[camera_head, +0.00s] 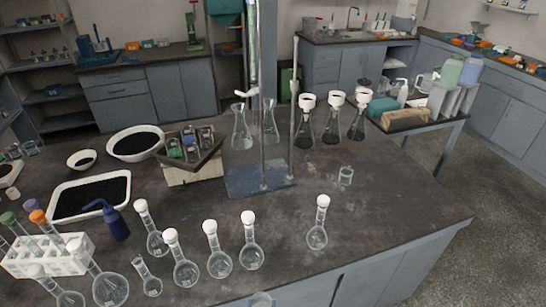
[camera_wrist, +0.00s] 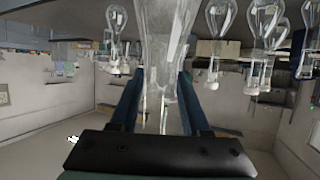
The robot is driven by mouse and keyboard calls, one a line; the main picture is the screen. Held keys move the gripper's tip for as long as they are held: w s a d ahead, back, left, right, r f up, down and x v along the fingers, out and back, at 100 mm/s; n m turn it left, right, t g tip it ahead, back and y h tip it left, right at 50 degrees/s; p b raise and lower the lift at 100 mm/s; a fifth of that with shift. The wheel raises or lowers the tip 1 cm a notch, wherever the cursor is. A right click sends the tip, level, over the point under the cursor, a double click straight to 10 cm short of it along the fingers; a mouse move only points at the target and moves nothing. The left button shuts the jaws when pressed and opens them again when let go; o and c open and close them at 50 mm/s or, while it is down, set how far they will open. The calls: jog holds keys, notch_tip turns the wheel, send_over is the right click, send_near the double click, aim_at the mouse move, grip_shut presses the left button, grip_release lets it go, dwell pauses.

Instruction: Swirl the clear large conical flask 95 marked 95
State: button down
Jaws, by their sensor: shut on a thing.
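My gripper (camera_wrist: 160,80) shows in the wrist view, its two blue fingers shut on a clear glass flask (camera_wrist: 166,35). The wrist picture is upside down, so the flask's wide body is at the top and its narrower part lies between the fingers. No number is legible on it. In the head view two clear conical flasks stand mid-bench, a left one (camera_head: 242,132) and a right one (camera_head: 269,125). I cannot tell which flask in the head view is the held one, or whether it touches the bench. My gripper is not distinguishable in the head view.
Several white-capped round flasks (camera_head: 219,263) line the front of the bench. Dark flasks with white funnels (camera_head: 332,130) stand behind right. A stand with a blue base (camera_head: 245,185) is in the middle, near a small beaker (camera_head: 346,176). The right front bench top is clear.

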notch_tip(320, 180, up, 6)
jog(key=s+d+y+p, duration=0.1)
jog(key=s+d+p, duration=0.1)
jog(key=p, duration=0.2)
jog(key=shift+s+d+r+n, duration=0.15)
jog(key=shift+s+d+n, duration=0.1)
jog(key=shift+n, duration=0.15)
dwell(0.4)
